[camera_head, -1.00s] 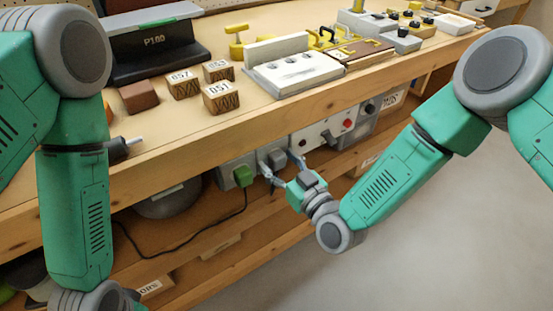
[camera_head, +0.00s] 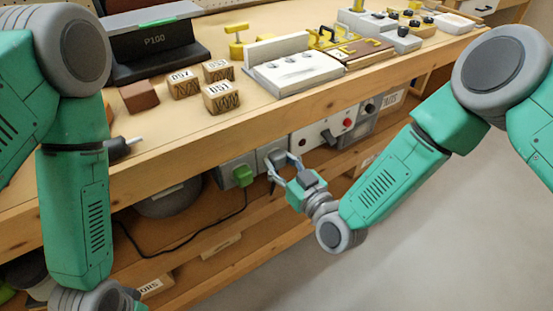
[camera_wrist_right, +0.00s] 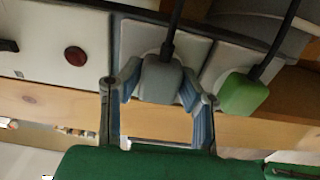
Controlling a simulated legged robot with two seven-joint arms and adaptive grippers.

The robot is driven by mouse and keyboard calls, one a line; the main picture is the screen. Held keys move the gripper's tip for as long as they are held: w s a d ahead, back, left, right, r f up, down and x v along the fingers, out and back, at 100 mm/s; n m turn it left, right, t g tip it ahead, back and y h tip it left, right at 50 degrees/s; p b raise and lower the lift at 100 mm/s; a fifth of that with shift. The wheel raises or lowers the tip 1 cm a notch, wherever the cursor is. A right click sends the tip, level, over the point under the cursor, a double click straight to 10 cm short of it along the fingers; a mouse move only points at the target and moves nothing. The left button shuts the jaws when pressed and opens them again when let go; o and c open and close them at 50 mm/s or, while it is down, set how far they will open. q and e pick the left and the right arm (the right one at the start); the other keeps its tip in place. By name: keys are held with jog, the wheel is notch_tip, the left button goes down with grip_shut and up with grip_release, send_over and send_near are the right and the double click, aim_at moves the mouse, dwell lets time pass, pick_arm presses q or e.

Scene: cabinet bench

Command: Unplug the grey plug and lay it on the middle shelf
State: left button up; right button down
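The grey plug (camera_wrist_right: 160,82) sits at a light grey socket plate on the panel under the bench top, with its dark cord running off the top of the wrist view. My right gripper (camera_wrist_right: 160,92) has one finger on each side of it, both against its sides. In the head view my right gripper (camera_head: 283,168) is at the socket plate and largely hides the plug. Wooden shelving (camera_head: 190,222) runs below the panel; I cannot tell which level is the middle one. My left arm hangs at the left, its gripper out of the picture.
A green plug (camera_head: 243,175) with a black cord sits in the neighbouring socket, also close by in the wrist view (camera_wrist_right: 242,94). A red button (camera_head: 348,123) is on the panel. Numbered wooden blocks (camera_head: 221,97) stand on the bench top. A round grey pot (camera_head: 168,201) is under it.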

aim_at(281, 165)
jog(key=shift+s+d, duration=0.1)
jog(key=shift+s, duration=0.05)
jog(key=shift+p+v, duration=1.15)
jog(key=shift+v, duration=1.7)
jog(key=shift+f, duration=0.1)
notch_tip(281, 165, down, 16)
jog(key=b, duration=1.1)
jog(key=shift+s+d+b, duration=0.2)
jog(key=shift+s+b, duration=0.05)
jog(key=shift+b, duration=0.05)
jog(key=shift+w+a, duration=0.1)
jog(key=shift+x, duration=8.25)
